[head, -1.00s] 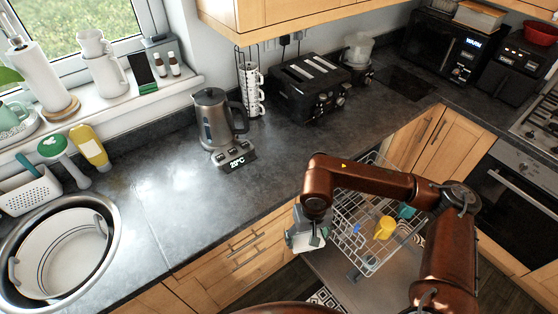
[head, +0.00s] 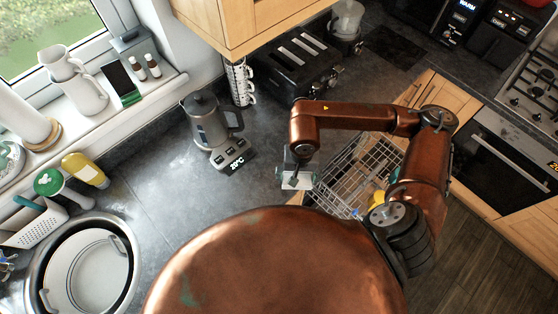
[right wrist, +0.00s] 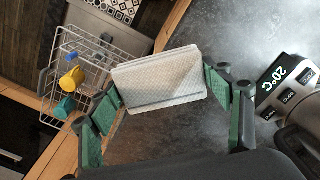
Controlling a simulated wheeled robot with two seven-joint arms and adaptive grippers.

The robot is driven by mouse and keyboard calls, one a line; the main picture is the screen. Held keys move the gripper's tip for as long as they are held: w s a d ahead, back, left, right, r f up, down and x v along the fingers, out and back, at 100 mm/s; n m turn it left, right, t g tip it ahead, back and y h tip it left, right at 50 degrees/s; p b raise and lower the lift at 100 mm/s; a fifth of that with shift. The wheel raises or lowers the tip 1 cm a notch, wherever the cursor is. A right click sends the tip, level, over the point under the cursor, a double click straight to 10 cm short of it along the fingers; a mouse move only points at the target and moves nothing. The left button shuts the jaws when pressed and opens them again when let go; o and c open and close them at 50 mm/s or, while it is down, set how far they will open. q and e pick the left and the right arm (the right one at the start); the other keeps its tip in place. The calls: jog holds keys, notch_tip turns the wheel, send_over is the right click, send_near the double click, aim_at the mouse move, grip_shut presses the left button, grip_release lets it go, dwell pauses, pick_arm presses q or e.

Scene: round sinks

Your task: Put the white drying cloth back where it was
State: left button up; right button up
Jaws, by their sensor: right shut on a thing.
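The white drying cloth (head: 298,181) is folded into a flat pad. My right gripper (head: 297,166) is shut on it and holds it at the counter's front edge, left of the dish rack. In the right wrist view the cloth (right wrist: 160,82) lies between the two green fingers, with the grey counter and its wooden edge behind it. I cannot tell from these views whether the cloth touches the counter. My left gripper is not in view.
The pulled-out dish rack (head: 350,178) holds yellow and blue items. The kettle (head: 208,122) stands on its scale-like base behind. A toaster (head: 298,65) and mug stack (head: 240,82) are farther back. The round sink (head: 128,235) is at left. Counter between is clear.

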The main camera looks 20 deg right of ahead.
jog(key=w+f+p, duration=0.1)
jog(key=w+f, duration=0.1)
jog(key=w, duration=0.1)
jog(key=w+f+p, duration=0.1)
jog(key=w+f, duration=0.2)
jog(key=w, duration=0.1)
jog(key=w+f+p, duration=0.1)
jog(key=w+f, duration=0.1)
jog(key=w, duration=0.1)
jog(key=shift+w+a+f, duration=0.2)
jog(key=shift+a+f, duration=0.1)
jog(key=shift+a, duration=0.05)
jog(key=shift+w+f, duration=0.45)
jog(key=shift+f, duration=0.1)
notch_tip(320, 180, down, 2)
jog(key=shift+a+p, duration=0.1)
jog(key=shift+p, duration=0.8)
jog(key=shift+f, duration=0.75)
jog(key=o, duration=1.1)
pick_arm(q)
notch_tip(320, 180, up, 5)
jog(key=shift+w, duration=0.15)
